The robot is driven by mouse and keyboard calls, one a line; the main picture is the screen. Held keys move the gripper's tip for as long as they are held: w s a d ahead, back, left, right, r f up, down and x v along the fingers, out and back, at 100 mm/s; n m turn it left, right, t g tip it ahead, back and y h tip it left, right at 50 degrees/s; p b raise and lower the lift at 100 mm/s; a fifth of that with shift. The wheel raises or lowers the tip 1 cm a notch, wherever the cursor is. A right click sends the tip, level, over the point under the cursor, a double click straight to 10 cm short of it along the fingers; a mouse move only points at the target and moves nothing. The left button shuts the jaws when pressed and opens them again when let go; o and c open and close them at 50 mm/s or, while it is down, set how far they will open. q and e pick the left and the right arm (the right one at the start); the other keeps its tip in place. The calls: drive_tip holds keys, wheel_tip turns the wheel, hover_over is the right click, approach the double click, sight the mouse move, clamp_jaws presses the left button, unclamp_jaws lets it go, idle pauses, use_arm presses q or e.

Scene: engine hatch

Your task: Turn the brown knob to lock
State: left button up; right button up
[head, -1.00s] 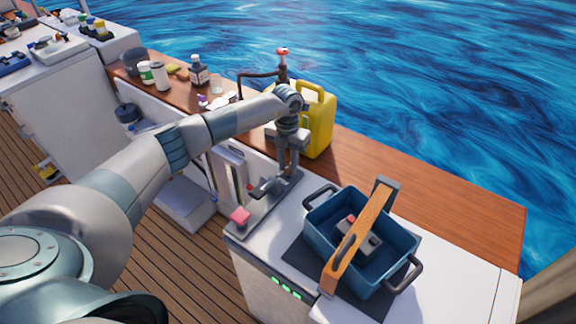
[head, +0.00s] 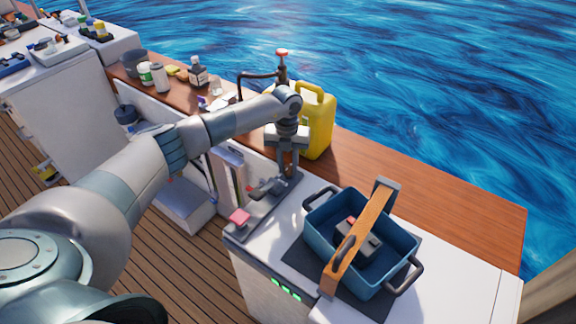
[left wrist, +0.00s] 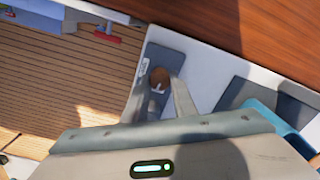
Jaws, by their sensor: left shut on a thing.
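The brown knob (left wrist: 158,77) is round with a pale mark on top and shows in the left wrist view, on a dark grey plate (left wrist: 166,57) with a small white label. My left gripper (left wrist: 163,88) has its fingers around the knob and is shut on it. In the head view the same gripper (head: 288,172) points down at the far end of the grey plate (head: 262,208) on the white counter. My right gripper is in neither view.
A blue bin (head: 385,265) with a brown strap (head: 350,250) sits to the right. The wooden top at the right is clear.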

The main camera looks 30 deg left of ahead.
use_arm(q)
drive_tip(key=o, duration=1)
drive_tip(key=shift+o, duration=0.2)
drive_tip(key=shift+r, duration=0.1)
wheel_tip(320, 180, up, 10)
drive_tip(key=f+b, duration=0.1)
drive_tip(key=b, duration=0.2)
wheel_tip(320, 180, up, 7)
drive_tip(key=b, duration=0.2)
hover_over(287, 168)
drive_tip(key=shift+r, duration=0.65)
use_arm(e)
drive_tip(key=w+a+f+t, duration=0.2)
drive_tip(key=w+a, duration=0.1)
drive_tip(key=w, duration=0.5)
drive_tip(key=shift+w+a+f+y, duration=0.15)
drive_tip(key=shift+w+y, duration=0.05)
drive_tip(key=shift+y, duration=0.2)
use_arm(q)
drive_tip(key=shift+a, duration=0.1)
drive_tip(key=shift+s+f, duration=0.1)
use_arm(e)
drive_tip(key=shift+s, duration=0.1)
